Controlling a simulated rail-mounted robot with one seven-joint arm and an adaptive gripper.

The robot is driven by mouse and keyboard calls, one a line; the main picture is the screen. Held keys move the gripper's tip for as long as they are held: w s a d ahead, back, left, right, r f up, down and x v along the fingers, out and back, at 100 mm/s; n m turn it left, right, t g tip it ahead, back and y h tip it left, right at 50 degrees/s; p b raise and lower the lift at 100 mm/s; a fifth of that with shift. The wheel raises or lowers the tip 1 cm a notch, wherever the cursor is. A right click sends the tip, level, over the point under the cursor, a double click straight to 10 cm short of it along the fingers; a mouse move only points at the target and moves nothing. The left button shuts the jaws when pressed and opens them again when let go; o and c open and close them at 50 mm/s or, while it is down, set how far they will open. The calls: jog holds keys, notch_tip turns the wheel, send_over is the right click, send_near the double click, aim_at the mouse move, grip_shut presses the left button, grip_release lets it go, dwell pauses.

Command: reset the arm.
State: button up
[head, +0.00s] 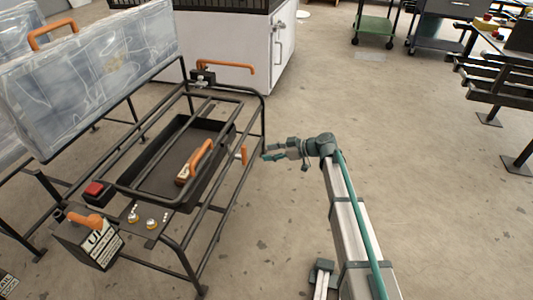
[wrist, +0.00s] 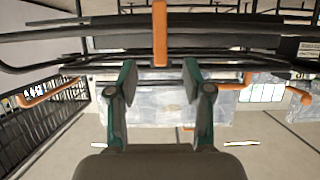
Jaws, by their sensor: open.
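My gripper (head: 273,156) is open and empty in the head view. It points left toward the black tubular frame (head: 263,125) of the stand, just to the right of it. In the wrist view my gripper (wrist: 158,80) shows two green fingers spread apart with nothing between them. An orange handle (wrist: 160,35) stands upright ahead of the gap between the fingers. In the head view an orange handle (head: 200,157) sits on the stand's barred frame, above a black tray (head: 165,185). A small orange grip (head: 243,155) is on the stand's right side, close to my fingertips.
A clear cover (head: 90,75) with an orange handle (head: 52,34) stands tilted up at the left. A red button (head: 95,190) and a labelled box (head: 88,240) are at the stand's front left. A white cabinet (head: 235,50) stands behind. The floor at right (head: 440,200) is clear.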

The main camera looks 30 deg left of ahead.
dwell(0.4)
jog(key=s+d+f+m+t+h+p, duration=0.1)
jog(key=s+d+f+m+h+p, duration=0.2)
jog(key=d+f+m, duration=0.3)
jog(key=s+d+f+m+h+p, duration=0.25)
jog(key=d+f+m, duration=0.2)
jog(key=d, duration=0.45)
jog(key=s+d+f+m+h+p, duration=0.25)
jog(key=s+d+p, duration=0.25)
jog(key=d, duration=0.5)
jog(key=s+d+f+m+h+p, duration=0.1)
jog(key=s+d+m+h+p, duration=0.25)
jog(key=d, duration=0.65)
jog(key=s+d+r+m+g+h+p, duration=0.1)
jog(key=s+d+r+m+p, duration=0.35)
jog(key=s+d+p, duration=1.15)
jog(key=s+d+r+g+p, duration=0.2)
jog(key=s+d+r+p, duration=0.7)
jog(key=s+r+p, duration=0.2)
notch_tip(320, 180, up, 2)
jog(key=s, duration=0.2)
jog(key=shift+s+d+m+g+p, duration=0.3)
jog(key=shift+g+p, duration=0.1)
jog(key=shift+h, duration=0.25)
